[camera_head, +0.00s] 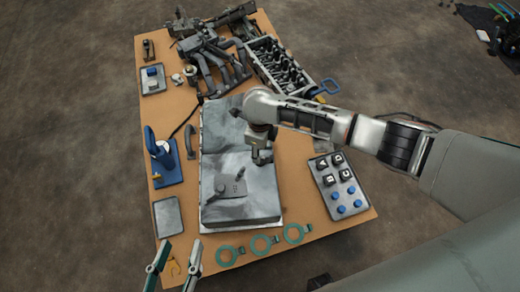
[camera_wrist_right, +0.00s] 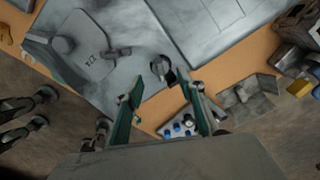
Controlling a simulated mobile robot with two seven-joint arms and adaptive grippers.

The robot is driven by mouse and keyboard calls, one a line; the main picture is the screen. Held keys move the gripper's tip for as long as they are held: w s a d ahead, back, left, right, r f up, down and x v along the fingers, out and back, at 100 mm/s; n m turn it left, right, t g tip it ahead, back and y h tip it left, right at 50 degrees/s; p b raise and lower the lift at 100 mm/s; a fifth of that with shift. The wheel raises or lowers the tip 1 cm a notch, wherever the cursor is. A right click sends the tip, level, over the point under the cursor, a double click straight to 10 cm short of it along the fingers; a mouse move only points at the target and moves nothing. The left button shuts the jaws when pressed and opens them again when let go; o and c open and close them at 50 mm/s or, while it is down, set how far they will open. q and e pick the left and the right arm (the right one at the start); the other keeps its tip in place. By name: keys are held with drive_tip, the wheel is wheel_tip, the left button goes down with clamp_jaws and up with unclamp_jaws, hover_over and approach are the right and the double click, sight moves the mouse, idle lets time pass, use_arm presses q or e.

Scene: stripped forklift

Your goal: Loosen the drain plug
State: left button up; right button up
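A large grey metal housing (camera_head: 240,208) lies on the table in the head view and also fills the upper part of the right wrist view (camera_wrist_right: 205,25). A small round dark plug-like part (camera_wrist_right: 160,67) stands out near its edge in the right wrist view; I take it for the drain plug. My right gripper (camera_wrist_right: 160,84) is open, its green-padded fingers on either side of and just short of that part; contact cannot be told. In the head view the right gripper (camera_head: 259,156) hangs over the housing and hides the plug. My left gripper (camera_head: 181,244) is open and empty at the table's near left edge.
A raised plate with a knob and lever (camera_head: 231,186) sits on the housing. Engine parts crowd the far end.

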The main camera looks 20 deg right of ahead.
drive_tip(key=shift+r, duration=0.15)
wheel_tip(320, 180, up, 12)
idle(0.4)
drive_tip(key=shift+o, duration=0.4)
